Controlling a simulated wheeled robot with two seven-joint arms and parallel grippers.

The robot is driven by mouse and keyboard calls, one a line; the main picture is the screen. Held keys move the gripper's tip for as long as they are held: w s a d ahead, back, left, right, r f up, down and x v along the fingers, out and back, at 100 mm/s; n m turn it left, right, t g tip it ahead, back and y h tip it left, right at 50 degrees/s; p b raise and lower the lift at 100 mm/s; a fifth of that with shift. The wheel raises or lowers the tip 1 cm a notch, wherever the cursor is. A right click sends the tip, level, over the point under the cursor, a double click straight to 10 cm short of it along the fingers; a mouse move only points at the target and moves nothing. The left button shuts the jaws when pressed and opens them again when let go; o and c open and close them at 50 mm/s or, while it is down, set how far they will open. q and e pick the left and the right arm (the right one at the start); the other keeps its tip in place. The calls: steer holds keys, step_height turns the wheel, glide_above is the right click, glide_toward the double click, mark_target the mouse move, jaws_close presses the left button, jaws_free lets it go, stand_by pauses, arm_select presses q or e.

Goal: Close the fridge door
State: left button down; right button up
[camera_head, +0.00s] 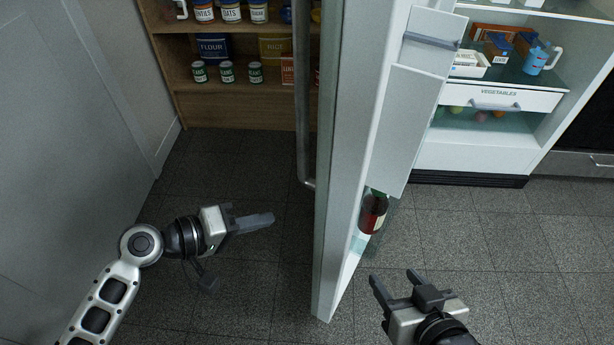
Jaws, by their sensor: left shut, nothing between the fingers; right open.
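The fridge door (345,200) stands wide open, seen nearly edge-on in the middle of the head view. Its outer side faces left, with a long vertical handle (301,100). Its inner side faces right, with shelf bins and a dark bottle (373,212) low down. The open fridge body (480,157) is at the upper right. My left gripper (268,219) is shut and empty, left of the door on its outer side, apart from the door. My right gripper (393,281) is open and empty, right of the door on its inner side.
A wooden pantry shelf (240,107) with jars and cans stands at the back left. A grey wall panel (60,130) is at the far left. The fridge holds a vegetable drawer (495,97), a blue jug (537,60) and boxes. The tiled floor (500,235) is clear.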

mark_target(308, 168)
arm_select(q)
step_height(308, 168, up, 8)
steer(key=w+g+h+b, duration=0.1)
steer(key=w+h+b, duration=0.15)
steer(key=h, duration=0.25)
steer(key=shift+n, duration=0.3)
steer(key=p+x, duration=0.2)
steer(key=x, duration=0.6)
steer(key=shift+w+d+r, duration=0.15)
steer(key=shift+w+d, duration=0.1)
steer(key=shift+d, duration=0.25)
arm_select(e)
steer(key=shift+w+a, duration=0.1)
steer(key=shift+w+r, duration=0.1)
steer(key=shift+w, duration=0.05)
